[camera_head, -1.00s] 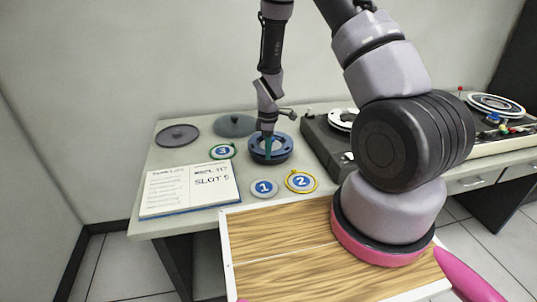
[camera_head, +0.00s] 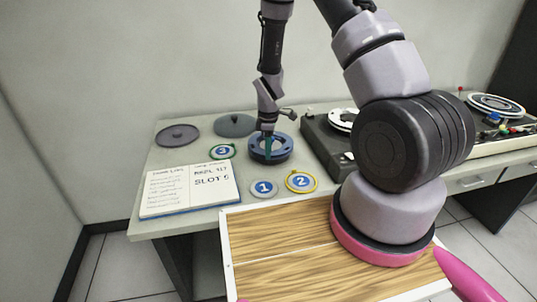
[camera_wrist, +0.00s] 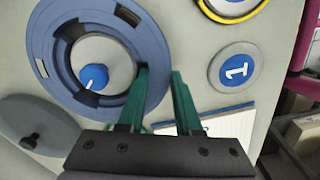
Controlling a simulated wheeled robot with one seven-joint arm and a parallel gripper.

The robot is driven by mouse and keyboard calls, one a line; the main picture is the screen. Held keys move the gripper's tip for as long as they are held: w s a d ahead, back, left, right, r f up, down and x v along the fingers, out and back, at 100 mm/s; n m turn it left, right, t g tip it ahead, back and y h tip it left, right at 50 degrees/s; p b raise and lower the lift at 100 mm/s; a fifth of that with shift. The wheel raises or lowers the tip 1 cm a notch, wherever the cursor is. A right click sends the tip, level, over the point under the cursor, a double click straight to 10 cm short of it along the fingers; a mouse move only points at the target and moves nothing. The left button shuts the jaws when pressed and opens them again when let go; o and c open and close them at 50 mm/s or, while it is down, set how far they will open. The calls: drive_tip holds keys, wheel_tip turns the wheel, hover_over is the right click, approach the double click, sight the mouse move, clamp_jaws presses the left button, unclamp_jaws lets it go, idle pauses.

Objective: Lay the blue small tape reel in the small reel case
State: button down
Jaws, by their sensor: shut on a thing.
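The blue tape reel (camera_head: 283,157) is a round ring on the desk beside the black tape machine. The wrist view shows the blue ring (camera_wrist: 60,25) with window cut-outs, a pale centre and a blue knob. My gripper (camera_head: 268,146) reaches down onto it. In the wrist view, the green fingers of my gripper (camera_wrist: 160,75) are a little apart, at the reel's outer rim, shut on it. I cannot clearly make out the small reel case; it may be under or around the reel. A grey-blue disc with a small knob (camera_wrist: 35,125) lies beside the reel.
At the back lie a dark disc (camera_head: 177,135) and the grey-blue disc (camera_head: 236,125). Round tags 1 (camera_head: 264,188), 2 (camera_head: 302,181) and 3 (camera_head: 222,151) lie around the reel. An open book (camera_head: 190,190) is front left. The tape machine (camera_head: 325,142) stands close on the right.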

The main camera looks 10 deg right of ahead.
drive_tip(key=shift+r, duration=3)
wheel_tip(320, 180, up, 7)
